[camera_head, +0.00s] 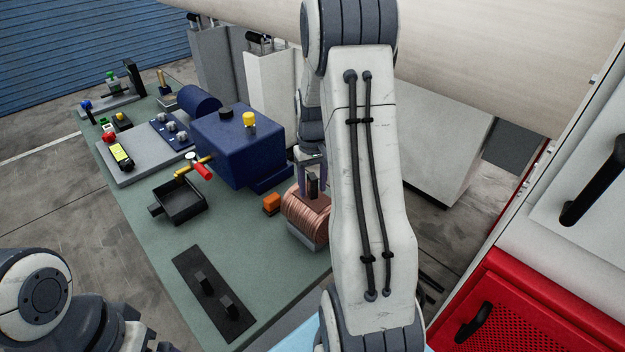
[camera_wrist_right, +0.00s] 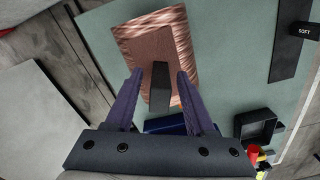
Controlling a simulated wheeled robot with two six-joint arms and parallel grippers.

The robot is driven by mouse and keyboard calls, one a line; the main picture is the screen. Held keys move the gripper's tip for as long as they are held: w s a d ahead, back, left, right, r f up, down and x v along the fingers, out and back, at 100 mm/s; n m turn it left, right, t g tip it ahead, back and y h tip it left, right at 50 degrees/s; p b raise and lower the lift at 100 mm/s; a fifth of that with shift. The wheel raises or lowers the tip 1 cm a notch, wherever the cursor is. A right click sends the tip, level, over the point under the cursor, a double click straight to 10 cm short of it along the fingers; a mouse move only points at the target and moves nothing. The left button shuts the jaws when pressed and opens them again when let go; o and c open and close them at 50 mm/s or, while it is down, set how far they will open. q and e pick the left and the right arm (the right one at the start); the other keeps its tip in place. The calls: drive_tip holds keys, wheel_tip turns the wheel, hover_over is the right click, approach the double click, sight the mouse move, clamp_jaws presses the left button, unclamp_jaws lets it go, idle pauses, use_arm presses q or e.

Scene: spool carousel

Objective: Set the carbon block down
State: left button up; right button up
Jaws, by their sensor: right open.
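The carbon block (camera_wrist_right: 160,88) is a dark, narrow block between the fingers of my right gripper (camera_wrist_right: 159,75) in the right wrist view. A gap shows on each side of it, so the fingers are open around it. It stands over the flat brown top of the copper-wound spool (camera_wrist_right: 181,29) and seems to rest there. In the head view the dark block (camera_head: 312,187) shows small at the top of the spool (camera_head: 304,222), with my right gripper (camera_head: 313,176) above it. My right arm hides part of the spool. My left arm shows at lower left, without its gripper.
A black plate with two dark blocks (camera_head: 213,293) lies at the bench front. Near the spool are an orange block (camera_head: 271,203), a blue machine (camera_head: 235,145) and an open black tray (camera_head: 182,203). A red cabinet (camera_head: 530,310) stands right. The green bench (camera_head: 150,255) has free room.

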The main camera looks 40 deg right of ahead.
sight(313, 176)
wheel_tip(313, 176, up, 12)
drive_tip(key=shift+r+b, duration=0.2)
drive_tip(key=shift+b, duration=0.75)
drive_tip(key=s+a+n, duration=0.3)
drive_tip(key=a+n, duration=0.2)
drive_tip(key=a, duration=1.6)
drive_tip(key=s+a+f+n, duration=0.2)
drive_tip(key=s+a, duration=0.4)
drive_tip(key=s, duration=0.3)
drive_tip(key=s+a+f+n+y, duration=0.1)
drive_tip(key=s+a+f+n, duration=0.1)
drive_tip(key=s+a, duration=0.5)
drive_tip(key=shift+s+f+n, duration=0.2)
drive_tip(key=shift+s+n, duration=0.7)
drive_tip(key=shift+s, duration=0.25)
wheel_tip(313, 176, down, 3)
drive_tip(key=b, duration=0.3)
drive_tip(key=shift+f, duration=0.15)
